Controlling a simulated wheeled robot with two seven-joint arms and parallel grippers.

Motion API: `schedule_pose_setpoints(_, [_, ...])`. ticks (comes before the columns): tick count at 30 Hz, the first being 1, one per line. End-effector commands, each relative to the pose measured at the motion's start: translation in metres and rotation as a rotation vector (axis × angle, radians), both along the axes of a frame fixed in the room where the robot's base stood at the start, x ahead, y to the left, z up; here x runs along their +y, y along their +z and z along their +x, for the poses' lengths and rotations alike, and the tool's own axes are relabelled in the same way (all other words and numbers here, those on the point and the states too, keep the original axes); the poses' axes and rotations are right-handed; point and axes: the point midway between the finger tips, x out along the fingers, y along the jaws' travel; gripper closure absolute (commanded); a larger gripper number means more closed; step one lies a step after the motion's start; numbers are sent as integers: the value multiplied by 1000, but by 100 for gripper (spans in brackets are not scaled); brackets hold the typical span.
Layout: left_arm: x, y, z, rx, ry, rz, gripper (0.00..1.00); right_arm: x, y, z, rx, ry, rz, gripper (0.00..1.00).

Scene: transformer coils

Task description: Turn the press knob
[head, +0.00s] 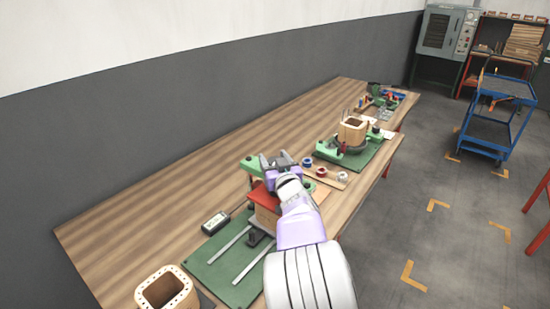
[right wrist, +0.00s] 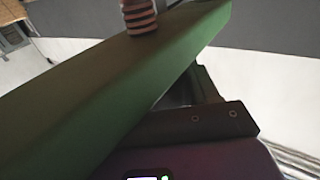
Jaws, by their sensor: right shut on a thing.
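The press has a green top beam (head: 253,164) over a red block (head: 263,196) and stands on a green baseplate (head: 215,262). My right gripper (head: 273,160) is at the top of the press, shut on the press knob. The knob itself is hidden by the gripper and arm. In the right wrist view the green beam (right wrist: 100,90) runs diagonally across, close to a dark part of my gripper. A striped brown, screw-like post (right wrist: 139,16) stands at the beam's upper edge. My left gripper is out of view.
A small meter (head: 215,222) lies left of the press on the wooden table (head: 160,215). A wooden coil frame (head: 166,289) is at the near end. Small coloured spools (head: 321,172) and another green fixture (head: 352,152) stand beyond the press. A blue cart (head: 497,105) is on the floor.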

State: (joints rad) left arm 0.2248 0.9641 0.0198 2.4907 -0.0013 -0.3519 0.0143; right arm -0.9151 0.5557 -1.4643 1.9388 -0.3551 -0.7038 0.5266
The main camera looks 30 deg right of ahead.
Motion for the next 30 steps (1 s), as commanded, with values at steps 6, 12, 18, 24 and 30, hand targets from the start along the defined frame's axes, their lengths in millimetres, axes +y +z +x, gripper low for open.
schedule_pose_setpoints(6, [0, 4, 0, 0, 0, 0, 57, 0, 1, 0, -1, 44, -2, 71])
schedule_pose_setpoints(12, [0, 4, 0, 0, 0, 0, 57, 1, 1, 1, 0, 57, -3, 71])
schedule_pose_setpoints(18, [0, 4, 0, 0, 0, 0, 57, 1, 1, 1, 0, 58, -3, 71])
schedule_pose_setpoints(24, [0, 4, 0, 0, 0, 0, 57, 1, 1, 1, 0, 57, -3, 27])
schedule_pose_setpoints(30, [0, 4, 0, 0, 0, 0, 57, 1, 0, 1, 0, 56, -2, 20])
